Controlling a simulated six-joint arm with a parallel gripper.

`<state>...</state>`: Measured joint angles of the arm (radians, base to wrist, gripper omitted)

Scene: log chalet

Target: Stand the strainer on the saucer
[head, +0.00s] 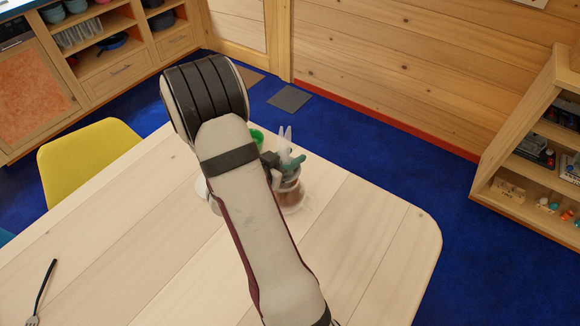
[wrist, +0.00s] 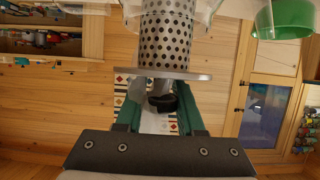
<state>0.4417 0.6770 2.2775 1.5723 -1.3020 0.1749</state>
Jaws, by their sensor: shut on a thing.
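The strainer (wrist: 168,42) is a perforated metal cylinder with a flat rim and a dark knob (wrist: 162,103), seen in the wrist view. My gripper (wrist: 160,88) is shut on it at the knob, between the green fingers. Clear glass shows around the cylinder; I cannot tell how deep inside the strainer is. In the head view my gripper (head: 291,163) is just above a clear glass vessel (head: 292,200) with brown contents. A white edge (head: 201,188) left of my arm may be the saucer; my arm hides most of it.
A green cup (head: 256,137) stands behind my arm and also shows in the wrist view (wrist: 284,20). A white eared object (head: 284,140) stands behind the gripper. A fork (head: 40,290) lies at the table's (head: 370,240) left front. The table's right side is clear.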

